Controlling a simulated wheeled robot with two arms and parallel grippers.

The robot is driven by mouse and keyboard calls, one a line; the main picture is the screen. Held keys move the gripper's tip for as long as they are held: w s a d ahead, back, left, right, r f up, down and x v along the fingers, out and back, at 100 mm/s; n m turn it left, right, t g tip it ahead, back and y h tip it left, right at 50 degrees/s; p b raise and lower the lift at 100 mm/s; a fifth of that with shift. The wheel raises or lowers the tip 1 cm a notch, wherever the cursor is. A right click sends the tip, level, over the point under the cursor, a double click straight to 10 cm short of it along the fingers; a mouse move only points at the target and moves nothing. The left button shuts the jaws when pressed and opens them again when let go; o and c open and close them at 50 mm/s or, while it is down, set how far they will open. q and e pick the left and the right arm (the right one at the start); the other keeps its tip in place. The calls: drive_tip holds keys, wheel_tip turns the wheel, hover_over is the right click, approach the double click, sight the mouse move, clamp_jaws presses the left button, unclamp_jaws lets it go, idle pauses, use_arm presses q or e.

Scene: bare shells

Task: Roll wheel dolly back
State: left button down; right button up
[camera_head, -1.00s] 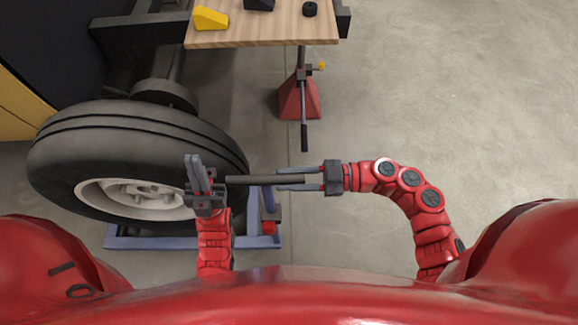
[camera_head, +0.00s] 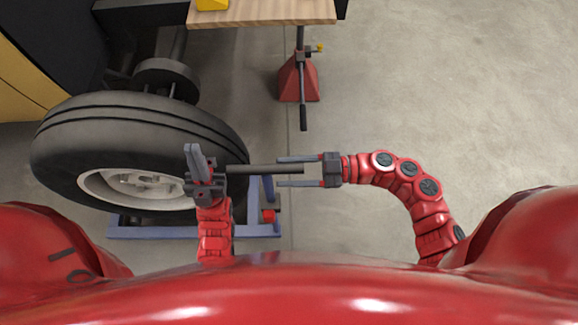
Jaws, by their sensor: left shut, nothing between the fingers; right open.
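The wheel dolly (camera_head: 130,232) is a low blue frame at lower left. A large dark tyre with a pale rim (camera_head: 95,186) rests on it. A dark bar (camera_head: 262,168), apparently the dolly's handle, runs level to the right of the tyre. My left gripper (camera_head: 194,152) is shut and empty, in front of the tyre's right side in the picture; I cannot tell whether it touches. My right gripper (camera_head: 280,171) is open, its fingers on either side of the bar's right end. The bar's left end is hidden behind my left gripper.
A hub (camera_head: 163,78) sticks out above the tyre, with a gap between them. A wooden bench top (camera_head: 265,12) holds a yellow block (camera_head: 212,4). A red jack stand (camera_head: 299,82) with a lever stands below it. The right floor is clear.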

drive_tip(key=shift+w, duration=0.1)
drive_tip(key=shift+d, duration=0.35)
drive_tip(key=d+b, duration=1)
drive_tip(key=d, duration=0.6)
drive_tip(key=shift+d, duration=0.35)
